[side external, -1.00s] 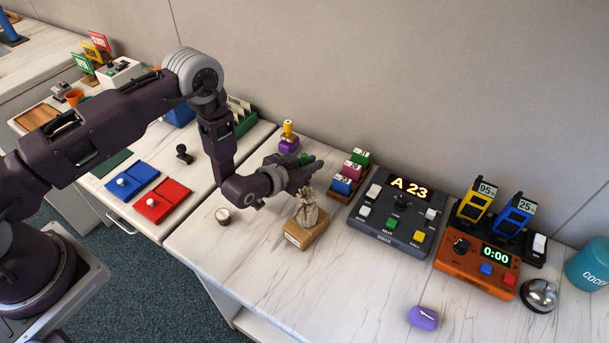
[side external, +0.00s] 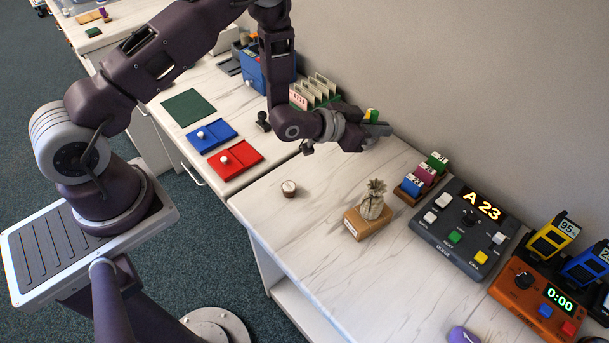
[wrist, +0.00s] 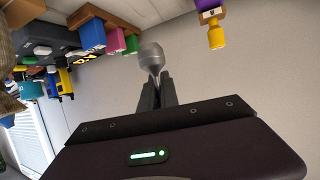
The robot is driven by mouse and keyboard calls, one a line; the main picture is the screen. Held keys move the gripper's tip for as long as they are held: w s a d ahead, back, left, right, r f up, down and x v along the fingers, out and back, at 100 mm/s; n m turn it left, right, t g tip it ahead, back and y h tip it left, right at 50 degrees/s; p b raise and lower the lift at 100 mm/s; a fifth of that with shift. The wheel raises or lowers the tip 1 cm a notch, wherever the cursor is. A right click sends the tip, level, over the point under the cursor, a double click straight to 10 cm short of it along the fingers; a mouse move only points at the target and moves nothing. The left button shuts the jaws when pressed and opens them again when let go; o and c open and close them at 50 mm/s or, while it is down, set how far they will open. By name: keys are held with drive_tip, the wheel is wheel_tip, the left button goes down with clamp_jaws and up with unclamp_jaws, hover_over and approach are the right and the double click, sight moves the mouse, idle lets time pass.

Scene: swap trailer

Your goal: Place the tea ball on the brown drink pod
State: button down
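My gripper (side external: 385,130) is held above the back of the white worktop, level and pointing right toward the wall. In the wrist view its fingers (wrist: 156,92) are closed on a smooth silvery rounded thing, which looks like the tea ball (wrist: 151,55). The tea ball cannot be made out in the side view. A small round pod with a brown side and pale top (side external: 289,187) stands upright on the worktop, left of the sack and clear of my gripper. It appears to be the brown drink pod.
A tied sack (side external: 374,201) sits on a cardboard box (side external: 367,223) near the pod. A grey queue console (side external: 465,225) and an orange timer (side external: 535,298) stand to the right. Red (side external: 234,160) and blue (side external: 205,136) trays lie left. The worktop around the pod is clear.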

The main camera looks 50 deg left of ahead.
drive_tip(key=s+a+r+m+g+h, duration=0.2)
drive_tip(key=s+a+m+h, duration=0.15)
drive_tip(key=s, duration=0.55)
drive_tip(key=s+a+r+m+g+h, duration=0.1)
drive_tip(key=s+a+m+g+h, duration=0.25)
drive_tip(key=s, duration=0.55)
hover_over(289, 190)
drive_tip(key=w+d, duration=0.1)
drive_tip(key=w, duration=0.1)
drive_tip(key=shift+t, duration=0.25)
wheel_tip(289, 190, down, 10)
drive_tip(key=shift+w+r, duration=0.1)
drive_tip(key=shift+r, duration=0.15)
drive_tip(key=c, duration=1.9)
unclamp_jaws()
drive_tip(key=shift+f, duration=0.1)
drive_tip(key=o, duration=0.3)
